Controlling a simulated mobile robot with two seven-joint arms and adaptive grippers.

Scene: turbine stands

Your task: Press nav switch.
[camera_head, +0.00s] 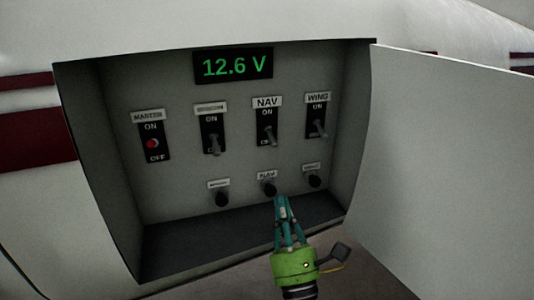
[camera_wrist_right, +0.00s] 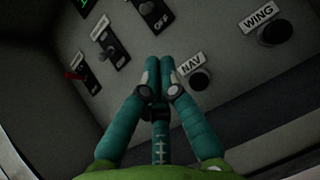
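The nav switch (camera_head: 269,132) is a metal toggle on a black plate under a white NAV label, third from left in the upper row. Its lever points down over the OFF end. A black round knob (camera_head: 268,188) with its own NAV label sits below it; in the right wrist view this knob (camera_wrist_right: 201,79) is just right of the fingertips. My right gripper (camera_head: 280,199) has its fingertips together, empty, in front of the panel just below the nav knob. In the right wrist view, the gripper (camera_wrist_right: 158,66) points toward the panel. My left gripper is not in view.
The panel is recessed, with a floor ledge (camera_head: 235,235) and an open door (camera_head: 450,170) on the right. The master switch (camera_head: 153,143), another toggle (camera_head: 214,143) and the wing switch (camera_head: 319,128) flank the nav switch. A display (camera_head: 233,66) reads 12.6 V.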

